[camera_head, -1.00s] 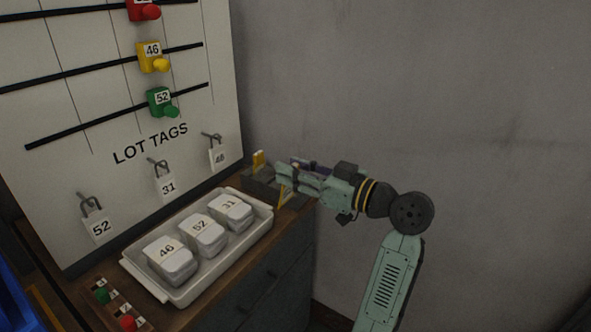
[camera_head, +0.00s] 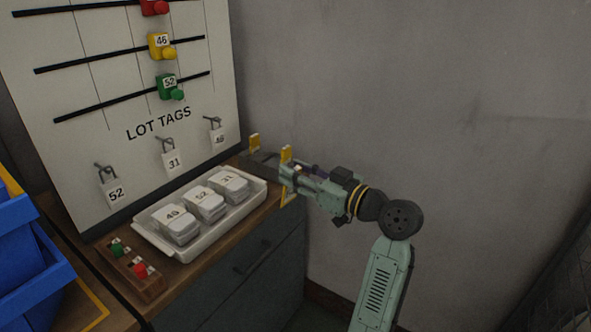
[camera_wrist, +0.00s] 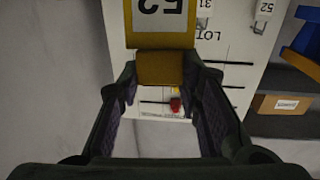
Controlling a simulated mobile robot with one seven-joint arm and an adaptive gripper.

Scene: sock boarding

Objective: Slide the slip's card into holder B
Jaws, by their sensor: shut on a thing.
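My gripper (camera_head: 286,178) is at the right back corner of the bench. In the wrist view its fingers (camera_wrist: 160,78) are closed on the yellow block-like end of a yellow card (camera_wrist: 160,40). The card bears a white label reading 52, upside down there. In the head view, yellow pieces show above (camera_head: 286,154) and below the fingertips; which belong to the held card is unclear. Another yellow piece (camera_head: 254,142) stands to the left, by a dark holder (camera_head: 262,159) partly hidden by my gripper. No letter B is legible.
A white board (camera_head: 75,150) carries coloured numbered tabs and hanging tags 52, 31 and one hard to read. A wooden block (camera_head: 150,287) has green and red knobs. Blue bins (camera_head: 30,250) stand at left.

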